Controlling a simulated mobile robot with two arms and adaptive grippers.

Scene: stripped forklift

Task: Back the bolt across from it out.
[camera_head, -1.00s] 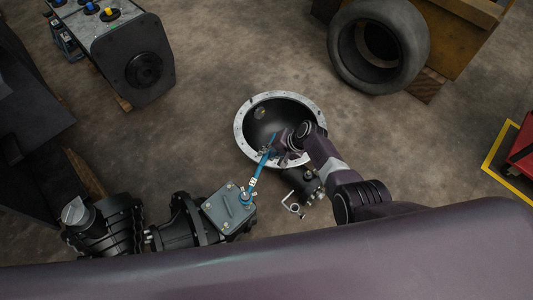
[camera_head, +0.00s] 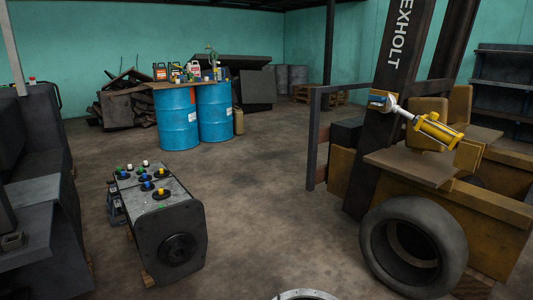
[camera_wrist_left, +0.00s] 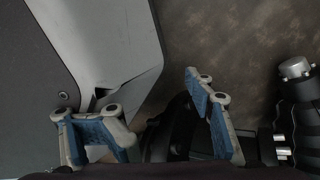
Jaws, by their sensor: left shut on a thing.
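In the left wrist view my left gripper (camera_wrist_left: 152,132) has its two blue-padded fingers apart, with a dark thing (camera_wrist_left: 172,125) between them. It is shut on this dark thing, whose shape is mostly hidden. Small silver bolt-like ends (camera_wrist_left: 281,146) show on the black part at the right edge of the left wrist view. I cannot tell which bolt the task means. In the head view only the upper rim of the round metal flange (camera_head: 306,295) shows at the bottom edge. My right gripper is not in view.
A dark unit with coloured caps (camera_head: 168,230) stands at left. Blue drums (camera_head: 178,117) stand behind. A forklift body (camera_head: 455,205), with a yellow cylinder (camera_head: 437,131) on it and a tyre (camera_head: 412,248) in front, is at right. The middle floor (camera_head: 275,200) is clear.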

